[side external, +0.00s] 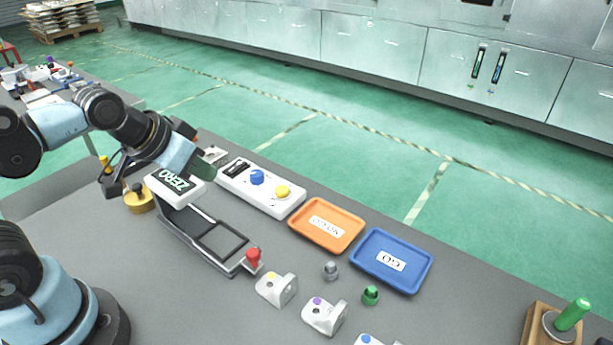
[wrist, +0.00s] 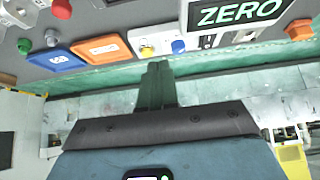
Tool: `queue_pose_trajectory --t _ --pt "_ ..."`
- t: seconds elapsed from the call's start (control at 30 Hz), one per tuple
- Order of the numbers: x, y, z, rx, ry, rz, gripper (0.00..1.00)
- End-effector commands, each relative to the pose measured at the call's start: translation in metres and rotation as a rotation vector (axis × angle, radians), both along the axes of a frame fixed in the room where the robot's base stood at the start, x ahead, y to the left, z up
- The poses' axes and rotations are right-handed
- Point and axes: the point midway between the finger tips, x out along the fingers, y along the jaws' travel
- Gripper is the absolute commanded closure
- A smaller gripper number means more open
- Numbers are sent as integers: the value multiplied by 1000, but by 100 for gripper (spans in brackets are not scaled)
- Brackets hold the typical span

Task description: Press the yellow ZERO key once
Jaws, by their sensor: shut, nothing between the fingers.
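The yellow key (side external: 283,191) is a round button on the right end of a long white box (side external: 236,184), with a blue button (side external: 257,177) left of it. In the wrist view the yellow key (wrist: 147,52) shows just beyond my fingertips. My gripper (side external: 208,170) is shut and empty, left of both buttons in the side view, near the box's left end. In the wrist view its closed fingers (wrist: 157,66) point toward the box. They look apart from the yellow key. A display reading ZERO in green letters (side external: 174,181) stands beside my gripper.
A fixture with a red knob (side external: 253,257) and several small castings (side external: 276,288) stand in front. A green-handled gauge (side external: 573,314) stands at the far right.

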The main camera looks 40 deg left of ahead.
Motion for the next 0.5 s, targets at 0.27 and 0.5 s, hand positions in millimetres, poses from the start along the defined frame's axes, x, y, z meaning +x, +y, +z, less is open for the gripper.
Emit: queue_pose_trajectory --t 0.27,0.5 --pt "16 -5 5 -59 -14 31 100" --pt "61 -17 14 -223 -45 120 100"
